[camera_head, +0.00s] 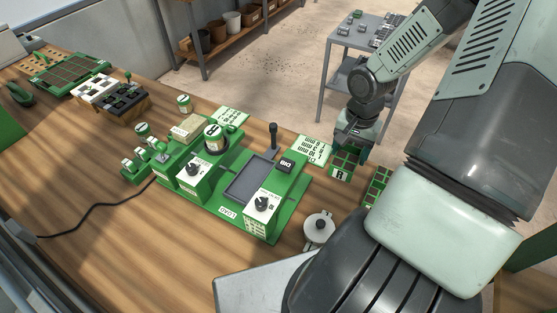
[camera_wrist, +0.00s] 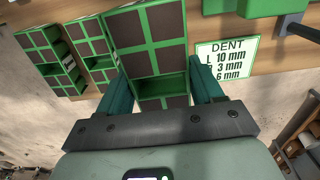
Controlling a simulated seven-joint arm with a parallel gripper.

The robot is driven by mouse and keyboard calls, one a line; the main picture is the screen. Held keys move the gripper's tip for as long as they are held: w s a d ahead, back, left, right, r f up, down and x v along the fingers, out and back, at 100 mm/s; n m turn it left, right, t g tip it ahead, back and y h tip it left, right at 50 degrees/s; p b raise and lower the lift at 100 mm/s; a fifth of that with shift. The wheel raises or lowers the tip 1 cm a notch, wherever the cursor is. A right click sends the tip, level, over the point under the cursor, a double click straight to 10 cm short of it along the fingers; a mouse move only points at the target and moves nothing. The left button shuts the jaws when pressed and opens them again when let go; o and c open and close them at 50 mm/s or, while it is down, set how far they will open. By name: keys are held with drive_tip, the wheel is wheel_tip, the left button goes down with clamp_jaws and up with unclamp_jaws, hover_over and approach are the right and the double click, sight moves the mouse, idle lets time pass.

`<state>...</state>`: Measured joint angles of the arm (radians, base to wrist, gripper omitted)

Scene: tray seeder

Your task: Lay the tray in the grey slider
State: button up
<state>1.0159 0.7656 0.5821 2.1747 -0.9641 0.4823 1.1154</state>
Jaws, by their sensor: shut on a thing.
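The grey slider (camera_head: 250,178) is an empty, dark grey recessed plate in the green seeder, between two white-topped blocks with black knobs. My gripper (camera_head: 353,151) is at the right of the seeder, beyond the white text card. It is shut on a green tray with dark square cells (camera_head: 343,161). In the wrist view the held tray (camera_wrist: 150,42) sits between the two fingers of my gripper (camera_wrist: 163,92), and its cells face up. I cannot tell whether the tray is clear of the table.
More green celled trays stand beside the held one (camera_wrist: 90,47), one also showing in the head view (camera_head: 378,184). A DENT card (camera_wrist: 227,60) lies close to the right finger. A black-handled lever (camera_head: 273,137) rises behind the slider. A round metal pot (camera_head: 319,229) stands in front.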

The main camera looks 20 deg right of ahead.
drive_tip(key=w+a+r+n, duration=0.4)
drive_tip(key=a+r, duration=0.4)
drive_tip(key=r, duration=0.2)
drive_tip(key=w+a+r+n, duration=0.3)
drive_tip(key=w+a+r, duration=0.1)
drive_tip(key=a+r, duration=0.55)
drive_tip(key=m, duration=0.7)
hover_over(250, 179)
wheel_tip(250, 179, down, 18)
drive_tip(key=shift+f, duration=4.35)
drive_tip(key=o, duration=1.3)
